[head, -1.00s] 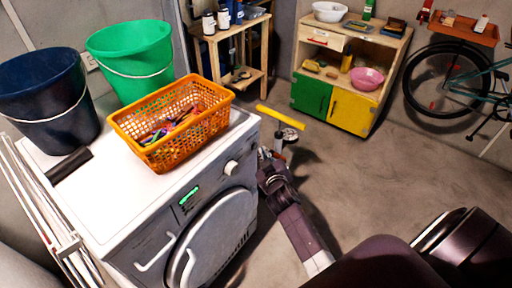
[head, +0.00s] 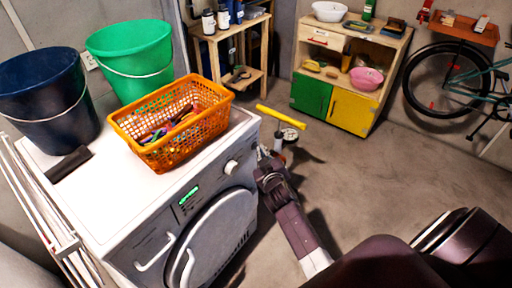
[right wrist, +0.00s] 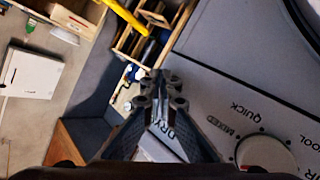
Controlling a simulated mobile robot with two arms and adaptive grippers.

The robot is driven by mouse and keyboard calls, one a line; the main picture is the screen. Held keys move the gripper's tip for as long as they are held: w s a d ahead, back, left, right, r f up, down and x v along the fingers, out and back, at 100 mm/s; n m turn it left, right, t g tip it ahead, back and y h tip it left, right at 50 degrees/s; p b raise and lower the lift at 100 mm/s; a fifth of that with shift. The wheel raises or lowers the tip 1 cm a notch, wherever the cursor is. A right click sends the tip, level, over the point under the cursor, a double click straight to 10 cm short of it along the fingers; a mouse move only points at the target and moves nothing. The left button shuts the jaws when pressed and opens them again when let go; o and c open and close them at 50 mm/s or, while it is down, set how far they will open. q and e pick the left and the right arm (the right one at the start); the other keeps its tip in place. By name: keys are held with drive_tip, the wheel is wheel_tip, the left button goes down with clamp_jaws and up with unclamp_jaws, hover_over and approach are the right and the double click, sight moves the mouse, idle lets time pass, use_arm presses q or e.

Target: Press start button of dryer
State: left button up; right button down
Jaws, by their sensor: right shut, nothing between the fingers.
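The dryer (head: 150,235) stands at the left with a grey front, a round door and a white top. Its front panel has a lit green display (head: 188,195) and a round white knob (head: 231,167). My right gripper (head: 264,152) is just right of the dryer's front upper corner. In the right wrist view my right gripper (right wrist: 158,85) is shut and empty, in front of the panel edge, with the knob (right wrist: 264,153) at lower right. The fingers cover part of the panel lettering. I cannot make out the start button. My left gripper is not in view.
An orange basket (head: 172,123), a green bucket (head: 130,60) and a dark blue bucket (head: 45,98) stand on the dryer. A yellow-handled pump (head: 281,117) stands behind my gripper. A cabinet (head: 350,75) and bicycle (head: 447,95) are farther back. Floor at right is clear.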

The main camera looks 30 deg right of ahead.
drive_tip(key=shift+w+a, duration=0.15)
drive_tip(key=shift+w, duration=0.25)
idle(0.7)
drive_tip(key=shift+s, duration=0.1)
drive_tip(key=shift+s+d+p, duration=0.3)
drive_tip(key=shift+s, duration=0.4)
drive_tip(key=shift+s, duration=0.1)
drive_tip(key=s, duration=0.1)
drive_tip(key=s+d+p, duration=0.1)
drive_tip(key=s, duration=0.1)
drive_tip(key=s+d+p, duration=0.1)
drive_tip(key=shift+s, duration=0.2)
idle(0.8)
